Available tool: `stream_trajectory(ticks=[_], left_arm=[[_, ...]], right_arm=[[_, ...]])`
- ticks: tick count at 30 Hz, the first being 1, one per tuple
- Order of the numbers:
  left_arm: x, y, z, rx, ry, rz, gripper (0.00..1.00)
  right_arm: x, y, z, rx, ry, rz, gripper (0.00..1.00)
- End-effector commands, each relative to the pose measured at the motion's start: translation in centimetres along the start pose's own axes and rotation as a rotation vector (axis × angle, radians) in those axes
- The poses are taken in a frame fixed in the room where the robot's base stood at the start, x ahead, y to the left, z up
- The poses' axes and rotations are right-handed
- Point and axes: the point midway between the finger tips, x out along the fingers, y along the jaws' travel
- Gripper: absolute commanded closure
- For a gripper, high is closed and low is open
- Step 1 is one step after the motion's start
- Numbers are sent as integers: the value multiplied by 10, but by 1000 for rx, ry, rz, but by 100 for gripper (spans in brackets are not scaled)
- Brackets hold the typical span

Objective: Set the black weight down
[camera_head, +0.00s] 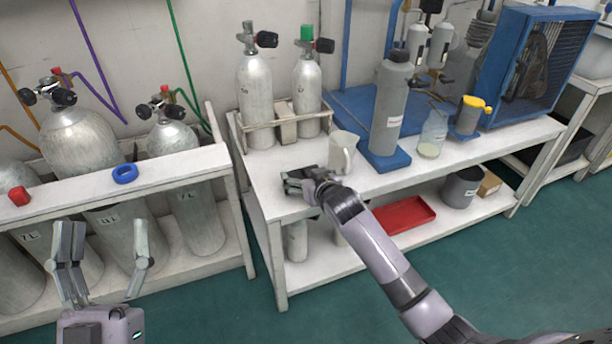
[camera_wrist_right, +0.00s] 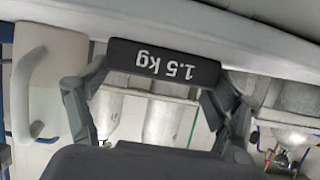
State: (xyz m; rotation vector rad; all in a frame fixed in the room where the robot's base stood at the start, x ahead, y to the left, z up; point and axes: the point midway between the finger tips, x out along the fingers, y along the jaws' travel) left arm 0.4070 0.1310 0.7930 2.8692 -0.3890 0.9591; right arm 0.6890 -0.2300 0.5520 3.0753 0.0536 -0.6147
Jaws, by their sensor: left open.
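The black weight (camera_wrist_right: 163,62), a dark bar marked 1.5 kg, shows in the right wrist view, its label upside down. The fingers of my right gripper (camera_wrist_right: 162,78) reach its two ends, and it sits between the fingertips. In the head view my right gripper (camera_head: 300,182) is over the front left part of the white bench (camera_head: 268,193), just in front of a pale jug (camera_head: 342,152). There the weight is hard to tell from the dark fingers, and I cannot tell whether it touches the bench top. My left gripper (camera_head: 107,238) is open and empty at the lower left.
Two cylinders (camera_head: 255,98) stand in a holder behind. A grey bottle (camera_head: 389,108) stands on a blue base right of the jug. A red tray (camera_head: 403,214) lies on the lower shelf. A blue ring (camera_head: 125,173) and red block (camera_head: 19,196) lie on the left rack.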

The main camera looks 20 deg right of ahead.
Motion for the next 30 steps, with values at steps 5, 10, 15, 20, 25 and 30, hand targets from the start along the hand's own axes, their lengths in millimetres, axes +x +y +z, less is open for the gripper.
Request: stream_trajectory(ticks=[5, 10, 15, 20, 25, 30], left_arm=[[0, 0, 0, 0, -1, 0, 34], [0, 0, 0, 1, -2, 0, 34], [0, 0, 0, 0, -2, 0, 34], [1, 0, 4, 1, -26, -1, 34], [-1, -4, 29, 6, -178, -8, 34], [-12, -9, 64, 14, -381, -18, 34]], right_arm=[[0, 0, 0, 0, 0, 0, 3], [0, 0, 0, 0, 0, 0, 0], [0, 0, 0, 0, 0, 0, 0], [-5, 0, -2, 0, 0, 0, 0], [-21, 0, -2, 0, 1, -1, 0], [-44, 0, -2, 0, -1, 0, 0]])
